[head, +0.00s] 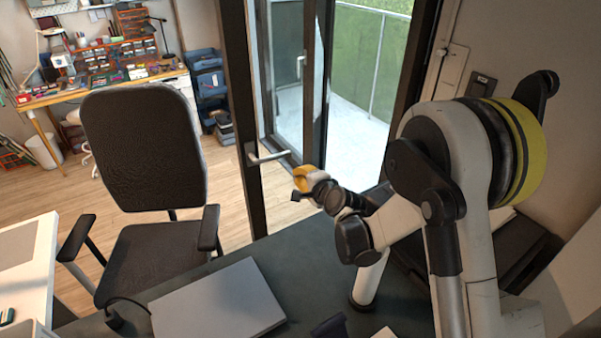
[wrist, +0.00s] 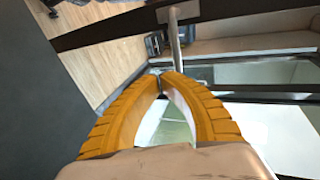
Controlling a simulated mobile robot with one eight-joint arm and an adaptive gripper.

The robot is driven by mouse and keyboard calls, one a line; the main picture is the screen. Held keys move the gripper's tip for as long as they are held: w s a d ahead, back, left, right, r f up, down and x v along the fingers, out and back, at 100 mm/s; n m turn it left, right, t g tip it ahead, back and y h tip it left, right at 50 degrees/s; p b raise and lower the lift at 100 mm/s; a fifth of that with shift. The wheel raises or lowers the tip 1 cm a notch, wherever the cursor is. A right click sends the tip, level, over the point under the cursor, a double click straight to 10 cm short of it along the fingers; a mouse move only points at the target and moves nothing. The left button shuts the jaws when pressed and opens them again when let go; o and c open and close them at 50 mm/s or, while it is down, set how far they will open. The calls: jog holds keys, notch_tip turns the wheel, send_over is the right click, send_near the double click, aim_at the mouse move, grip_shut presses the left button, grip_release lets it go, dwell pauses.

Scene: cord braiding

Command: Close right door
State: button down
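A dark-framed door (head: 238,95) stands upright in the middle of the head view, with a silver lever handle (head: 270,157) pointing right. In the wrist view the handle (wrist: 175,40) runs up from just beyond my fingertips. A glazed door leaf (head: 288,75) with its own upright handle (head: 300,66) stands behind it; which one is the right door I cannot tell. My gripper (head: 300,180), with yellow fingers, is just below and right of the lever's free end. In the wrist view its fingertips (wrist: 161,73) meet or nearly meet, with nothing visibly held.
A dark desk (head: 225,255) with a closed laptop (head: 218,302) lies below the gripper. An office chair (head: 145,150) stands left of the door. A cluttered workbench (head: 105,80) is at the back left. Wooden floor (head: 225,185) is clear between chair and door.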

jog(key=r+b+x, duration=0.1)
jog(key=r+x, duration=0.1)
jog(key=x, duration=0.8)
jog(key=shift+w+a, duration=0.15)
jog(key=shift+w, duration=0.3)
jog(key=shift+f, duration=0.1)
